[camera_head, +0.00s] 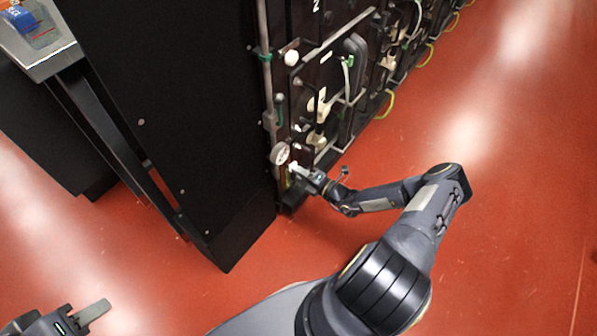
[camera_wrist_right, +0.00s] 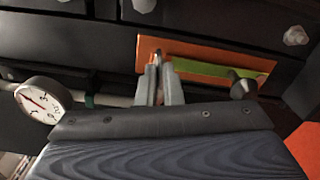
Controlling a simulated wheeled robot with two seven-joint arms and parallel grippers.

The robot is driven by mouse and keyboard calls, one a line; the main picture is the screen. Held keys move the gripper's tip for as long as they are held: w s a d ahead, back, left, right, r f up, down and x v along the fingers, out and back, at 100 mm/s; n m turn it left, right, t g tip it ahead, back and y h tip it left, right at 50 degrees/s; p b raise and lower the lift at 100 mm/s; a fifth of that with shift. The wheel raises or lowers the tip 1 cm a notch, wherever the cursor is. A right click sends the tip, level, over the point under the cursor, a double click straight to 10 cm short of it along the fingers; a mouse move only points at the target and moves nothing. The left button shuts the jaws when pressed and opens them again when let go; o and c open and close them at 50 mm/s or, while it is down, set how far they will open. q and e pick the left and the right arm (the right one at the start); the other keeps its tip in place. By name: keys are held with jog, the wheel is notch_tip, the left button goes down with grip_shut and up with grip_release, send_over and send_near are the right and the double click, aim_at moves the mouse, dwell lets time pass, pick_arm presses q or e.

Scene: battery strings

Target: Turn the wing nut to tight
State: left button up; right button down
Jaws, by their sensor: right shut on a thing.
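My right gripper (camera_head: 296,170) is at the lower front corner of the dark battery rack, beside a round white gauge. In the right wrist view its two light grey fingers (camera_wrist_right: 160,85) are close together, shut on the wing nut (camera_wrist_right: 157,57). Only a thin part of the nut shows between the fingertips. Behind it is an orange and green plate (camera_wrist_right: 205,62), a scale that seems to mark the nut's position. My left gripper (camera_head: 92,312) shows at the lower left of the head view, away from the rack; its jaw opening cannot be made out.
The white gauge (camera_wrist_right: 42,100) with a red needle sits left of the fingers, on a pale pipe. A dark knob (camera_wrist_right: 241,86) stands right of them. The tall black cabinet side (camera_head: 170,110) is left of my right arm. Red floor (camera_head: 510,200) is clear to the right.

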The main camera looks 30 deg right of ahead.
jog(key=shift+m, duration=1.3)
jog(key=shift+m+b, duration=0.3)
jog(key=c, duration=1.6)
grip_release()
jog(key=p+v, duration=0.1)
jog(key=v, duration=0.7)
jog(key=shift+p, duration=0.35)
jog(key=shift+w, duration=0.1)
